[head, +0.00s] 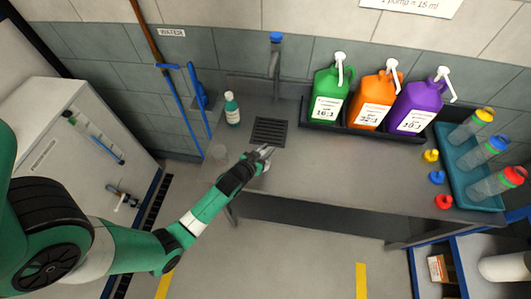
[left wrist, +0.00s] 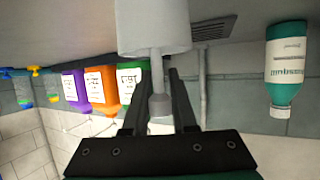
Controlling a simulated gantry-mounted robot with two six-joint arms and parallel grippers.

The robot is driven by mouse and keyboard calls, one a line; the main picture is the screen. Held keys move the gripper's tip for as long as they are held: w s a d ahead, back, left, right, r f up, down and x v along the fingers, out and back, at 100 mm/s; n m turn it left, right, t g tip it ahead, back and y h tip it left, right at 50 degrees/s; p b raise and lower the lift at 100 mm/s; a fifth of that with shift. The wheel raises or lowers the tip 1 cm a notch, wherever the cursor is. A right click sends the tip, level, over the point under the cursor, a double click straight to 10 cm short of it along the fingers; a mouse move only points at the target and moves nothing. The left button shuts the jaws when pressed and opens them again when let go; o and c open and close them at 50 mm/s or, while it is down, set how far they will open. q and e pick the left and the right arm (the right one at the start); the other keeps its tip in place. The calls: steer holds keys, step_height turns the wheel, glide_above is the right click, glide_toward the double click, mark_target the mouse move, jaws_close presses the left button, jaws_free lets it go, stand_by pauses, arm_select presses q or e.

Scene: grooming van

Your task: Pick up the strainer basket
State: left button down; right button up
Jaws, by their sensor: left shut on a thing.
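A pale grey, cup-shaped piece with a thin stem and a knob, which I take for the strainer basket (left wrist: 153,32), fills the top middle of the left wrist view. My left gripper (head: 265,152) is at the front edge of the dark drain grate (head: 270,131) in the head view. In the left wrist view its two dark fingers (left wrist: 159,103) are shut on the knob on the basket's stem. The basket is small and mostly hidden by the gripper in the head view. My right gripper is not in view.
Green (head: 329,95), orange (head: 374,98) and purple (head: 419,104) jugs stand right. The bench front centre is clear.

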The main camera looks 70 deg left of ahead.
arm_select(q)
step_height(320, 180, up, 3)
steer(key=shift+r+p, duration=0.15)
steer(key=shift+p, duration=0.5)
steer(key=s+d+r+p, duration=0.1)
steer(key=s+d+r, duration=0.7)
steer(key=d, duration=0.3)
steer(key=shift+s+d+r, duration=0.15)
steer(key=shift+r, duration=0.5)
